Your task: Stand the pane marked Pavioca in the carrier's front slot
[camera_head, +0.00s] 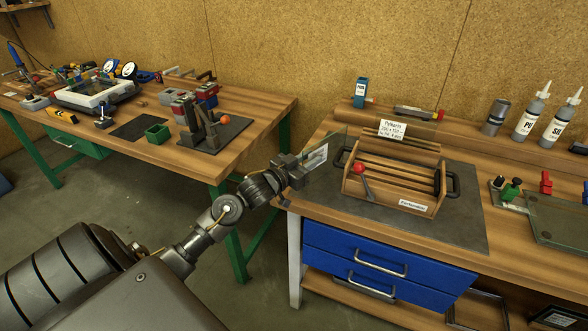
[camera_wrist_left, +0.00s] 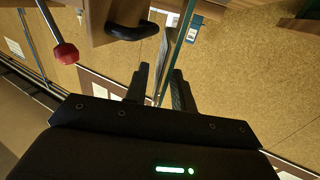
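The wooden carrier (camera_head: 388,197) stands on a dark mat on the right bench. It has lengthwise slats, black end handles, a front label and a red-knobbed lever (camera_head: 360,169). The knob also shows in the left wrist view (camera_wrist_left: 66,53), upper left. My left gripper (camera_head: 303,167) is left of the carrier, shut on a glass pane (camera_head: 318,157) with a white label. The label's text is too small to read. The pane is raised and tilted in the head view. The left wrist view shows its green edge (camera_wrist_left: 184,45) nearly edge-on between the fingers. My right gripper is not in view.
A card (camera_head: 392,129) stands behind the carrier, with a blue box (camera_head: 360,92) at the back. Bottles (camera_head: 527,118) and a flat glass plate (camera_head: 558,219) are to the right. Bare mat (camera_head: 462,215) lies right of the carrier. The left bench (camera_head: 160,155) holds tools and fixtures.

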